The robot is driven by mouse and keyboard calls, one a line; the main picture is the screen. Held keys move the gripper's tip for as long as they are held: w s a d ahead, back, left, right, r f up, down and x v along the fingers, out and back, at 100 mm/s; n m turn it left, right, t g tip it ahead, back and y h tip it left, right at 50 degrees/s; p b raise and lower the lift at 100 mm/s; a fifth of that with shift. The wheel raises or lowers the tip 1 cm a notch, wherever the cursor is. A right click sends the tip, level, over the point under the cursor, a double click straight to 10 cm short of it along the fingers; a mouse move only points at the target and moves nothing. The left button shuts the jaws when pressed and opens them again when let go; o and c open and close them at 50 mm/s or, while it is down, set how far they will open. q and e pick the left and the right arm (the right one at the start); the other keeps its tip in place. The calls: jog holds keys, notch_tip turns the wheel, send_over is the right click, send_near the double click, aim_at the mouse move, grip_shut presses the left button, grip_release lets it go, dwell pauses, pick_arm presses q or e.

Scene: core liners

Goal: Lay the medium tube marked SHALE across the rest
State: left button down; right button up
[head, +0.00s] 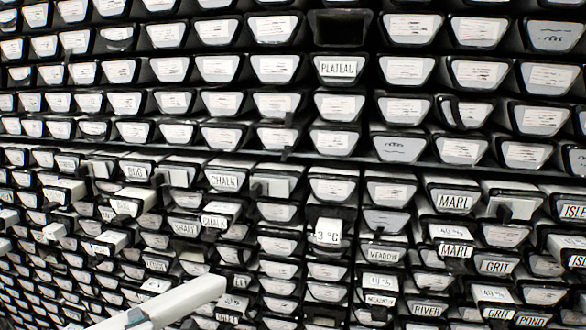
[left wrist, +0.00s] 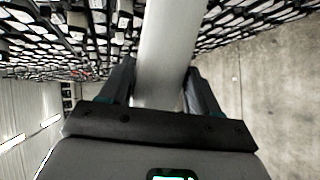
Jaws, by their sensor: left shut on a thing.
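A long pale grey tube (head: 190,297) reaches up from the lower edge of the head view, tilted up to the right in front of the rack. In the left wrist view the tube (left wrist: 168,45) runs away between the two dark fingers of my left gripper (left wrist: 160,82), which is shut on it. A small part of my left gripper (head: 136,318) shows at the bottom of the head view. No marking is readable on the held tube. A rack label that seems to read SHALE (head: 186,228) is left of centre. I cannot make out the rest. My right gripper is not in view.
A rack with many rows of dark-framed, labelled tube ends fills the head view. Some ends stick out, such as the one near CHALK (head: 222,181) and MARL (head: 455,201). One slot (head: 340,28) at the top looks empty. Bare concrete floor (left wrist: 275,100) shows in the wrist view.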

pick_arm(q)
jog(key=s+d+m+t+h, duration=0.1)
jog(key=s+d+m+h, duration=0.2)
jog(key=d, duration=0.3)
jog(key=s+d+f+m+t+h, duration=0.1)
jog(key=s+d+m+t+h, duration=0.1)
jog(key=d, duration=0.5)
jog(key=s+m+h, duration=0.1)
jog(key=m+h, duration=0.1)
jog(key=h, duration=0.1)
jog(key=shift+d+f, duration=0.15)
jog(key=shift+f, duration=0.1)
jog(key=shift+f, duration=0.1)
